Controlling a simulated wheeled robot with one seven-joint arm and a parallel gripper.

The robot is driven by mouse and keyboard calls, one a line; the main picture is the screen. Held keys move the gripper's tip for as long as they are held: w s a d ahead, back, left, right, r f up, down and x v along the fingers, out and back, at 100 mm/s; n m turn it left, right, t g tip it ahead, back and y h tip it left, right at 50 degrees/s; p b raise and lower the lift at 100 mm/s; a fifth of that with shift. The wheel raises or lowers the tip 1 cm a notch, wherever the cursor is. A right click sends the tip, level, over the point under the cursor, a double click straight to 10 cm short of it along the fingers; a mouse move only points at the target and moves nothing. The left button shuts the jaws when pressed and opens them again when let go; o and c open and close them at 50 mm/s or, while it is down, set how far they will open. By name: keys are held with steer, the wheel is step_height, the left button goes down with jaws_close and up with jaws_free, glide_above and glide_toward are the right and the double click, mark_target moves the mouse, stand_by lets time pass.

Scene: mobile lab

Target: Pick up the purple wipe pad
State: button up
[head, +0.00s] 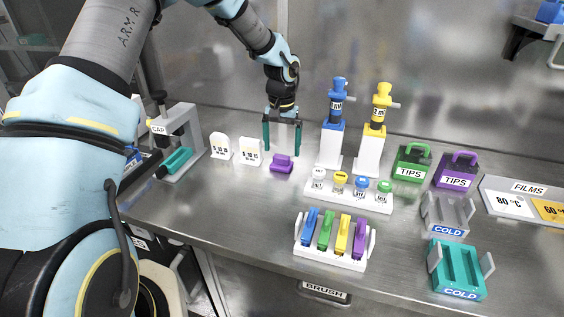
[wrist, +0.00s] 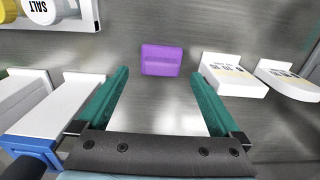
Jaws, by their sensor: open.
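The purple wipe pad (head: 282,163) lies on the steel bench, with a small raised grip on top. It also shows in the wrist view (wrist: 161,59), ahead of and between my fingertips. My gripper (head: 282,151) points down just behind the pad in the head view. Its two teal fingers are spread wide, and nothing is between them in the wrist view (wrist: 160,85). The pad appears apart from both fingers; the exact height of the fingertips above the bench is hard to tell.
White label stands (head: 250,152) are close left of the pad. A blue-topped dispenser (head: 333,140) stands to the right on a white stand. A white rack of small capped jars (head: 348,201) sits to the right front. Bare bench lies in front of the pad.

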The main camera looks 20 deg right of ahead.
mark_target(281, 156)
steer(key=shift+w+f+p, duration=0.1)
steer(key=shift+f+p, duration=1.05)
steer(key=shift+f, duration=1.5)
steer(key=shift+c, duration=0.4)
steer(key=c, duration=1.1)
step_height(281, 156, up, 10)
steer(key=b, duration=0.3)
